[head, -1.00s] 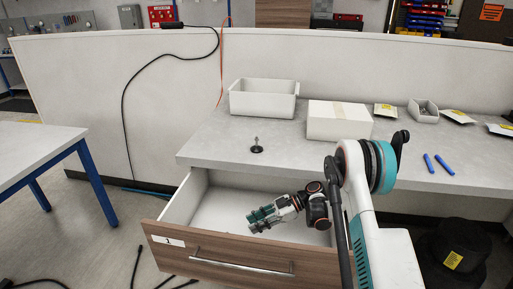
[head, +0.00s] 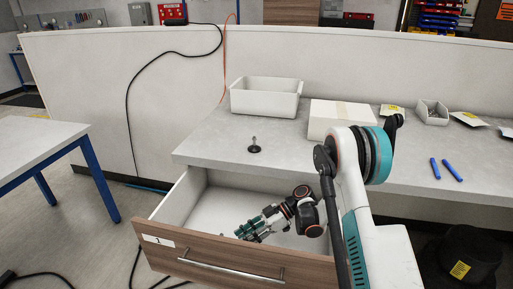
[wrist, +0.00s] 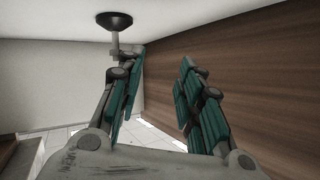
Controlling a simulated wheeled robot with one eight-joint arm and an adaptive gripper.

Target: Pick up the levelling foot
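A levelling foot with a black round base and short stem (wrist: 115,22) shows in the wrist view at upper left. It stands against the pale floor of the open drawer (head: 220,252), and that view looks upside down. Its stem end is close to one finger; I cannot tell if they touch. In the head view this foot is not visible, perhaps hidden by my gripper. A similar dark foot (head: 254,147) stands upright on the grey countertop (head: 215,148). My gripper (head: 248,232) is low in the drawer, near its wooden front. In the wrist view its green-padded fingers (wrist: 155,85) are apart with nothing between.
A white open bin (head: 265,101) and a closed white box (head: 328,119) stand on the countertop. The drawer front and side walls enclose my gripper closely. A table (head: 35,150) stands at left.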

